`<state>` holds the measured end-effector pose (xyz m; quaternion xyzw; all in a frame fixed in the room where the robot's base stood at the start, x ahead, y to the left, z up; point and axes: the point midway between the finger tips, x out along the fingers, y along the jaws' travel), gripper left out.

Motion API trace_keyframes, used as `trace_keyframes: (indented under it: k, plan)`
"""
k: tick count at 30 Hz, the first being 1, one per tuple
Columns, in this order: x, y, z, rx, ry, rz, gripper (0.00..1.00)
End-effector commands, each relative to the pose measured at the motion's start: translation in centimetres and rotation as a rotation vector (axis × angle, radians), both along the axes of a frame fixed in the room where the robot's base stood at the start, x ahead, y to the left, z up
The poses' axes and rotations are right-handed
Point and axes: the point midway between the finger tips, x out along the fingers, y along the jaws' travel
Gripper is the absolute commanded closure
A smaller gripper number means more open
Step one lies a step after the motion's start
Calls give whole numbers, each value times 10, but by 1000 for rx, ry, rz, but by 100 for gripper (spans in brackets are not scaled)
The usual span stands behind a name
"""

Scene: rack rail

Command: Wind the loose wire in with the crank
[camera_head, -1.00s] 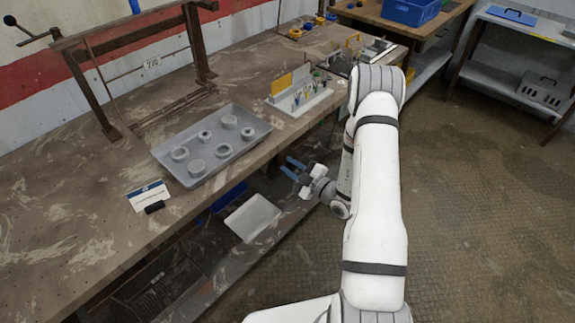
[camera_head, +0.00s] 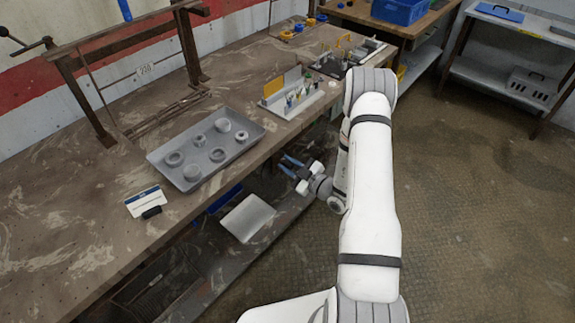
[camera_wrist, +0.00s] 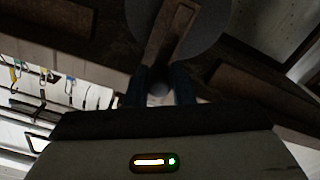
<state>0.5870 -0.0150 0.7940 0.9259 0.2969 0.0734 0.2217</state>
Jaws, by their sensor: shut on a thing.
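In the wrist view, a brown crank arm (camera_wrist: 168,38) lies in front of a round grey disc (camera_wrist: 205,22). I cannot make out the loose wire in either view.
The workbench (camera_head: 75,215) carries a grey tray (camera_head: 165,178) with several round parts, a small tool holder (camera_head: 290,105) and a brown metal frame (camera_head: 75,90). A white bin (camera_head: 247,217) stands on the shelf below. The floor (camera_head: 470,220) at the right is clear.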

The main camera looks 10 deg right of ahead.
Motion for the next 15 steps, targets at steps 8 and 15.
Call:
trace_keyframes:
  k: [8,15]
  plan:
    - [-1,-1,-3,-3,6,-3,64]
    - [-1,0,-2,-2,3,-1,59]
